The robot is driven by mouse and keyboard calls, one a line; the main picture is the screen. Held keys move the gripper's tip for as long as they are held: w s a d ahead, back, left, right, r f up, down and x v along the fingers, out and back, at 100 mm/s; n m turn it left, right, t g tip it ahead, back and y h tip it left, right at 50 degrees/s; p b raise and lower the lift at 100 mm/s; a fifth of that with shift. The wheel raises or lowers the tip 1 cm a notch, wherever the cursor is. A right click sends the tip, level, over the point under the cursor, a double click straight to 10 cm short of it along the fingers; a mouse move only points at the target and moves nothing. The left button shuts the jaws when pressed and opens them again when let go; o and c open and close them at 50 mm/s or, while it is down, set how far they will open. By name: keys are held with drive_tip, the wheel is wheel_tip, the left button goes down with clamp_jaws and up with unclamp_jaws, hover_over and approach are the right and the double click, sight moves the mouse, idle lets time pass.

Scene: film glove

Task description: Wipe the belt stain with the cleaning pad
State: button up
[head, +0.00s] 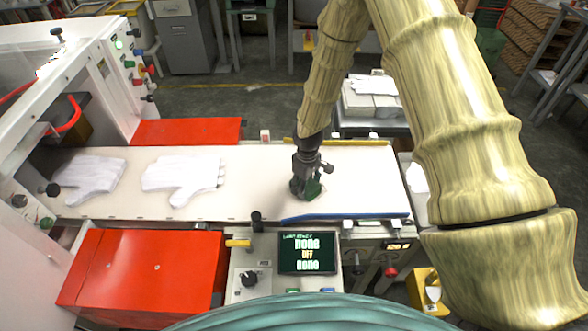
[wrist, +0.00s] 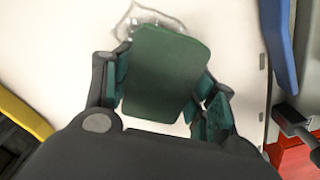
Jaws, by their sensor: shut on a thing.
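My gripper (head: 305,184) is over the right part of the white belt (head: 240,200), pointing down. It is shut on the green cleaning pad (wrist: 165,70), which shows between the two fingers in the wrist view. In the head view the pad (head: 313,189) is mostly hidden by the gripper and sits at or just above the belt surface; I cannot tell if it touches. A clear, glossy stain (wrist: 150,18) shows on the belt just past the pad's far edge in the wrist view, partly covered by the pad. In the head view I cannot make the stain out.
Two white gloves (head: 185,176) (head: 92,177) lie on the belt to the left. A blue rail (head: 345,217) runs along the near edge and a yellow rail (head: 345,142) along the far edge. A control panel with a screen (head: 307,252) and a red box (head: 145,275) stand in front.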

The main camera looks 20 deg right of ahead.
drive_tip(key=shift+w+a, duration=0.2)
drive_tip(key=shift+a, duration=0.6)
drive_tip(key=shift+w+a, duration=0.2)
drive_tip(key=shift+a, duration=0.55)
drive_tip(key=shift+r+p, duration=0.3)
drive_tip(key=shift+p, duration=0.05)
wheel_tip(320, 180, up, 2)
drive_tip(key=shift+w+r+p, duration=0.1)
drive_tip(key=shift+w+p, duration=0.05)
drive_tip(key=shift+p, duration=0.15)
drive_tip(key=shift+s+r+p, duration=0.2)
drive_tip(key=shift+r+p, duration=0.25)
drive_tip(key=shift+r, duration=0.3)
wheel_tip(320, 180, up, 2)
drive_tip(key=shift+w+p, duration=0.15)
drive_tip(key=shift+p, duration=0.6)
drive_tip(key=shift+r+p, duration=0.55)
drive_tip(key=shift+r, duration=0.5)
drive_tip(key=shift+f, duration=0.1)
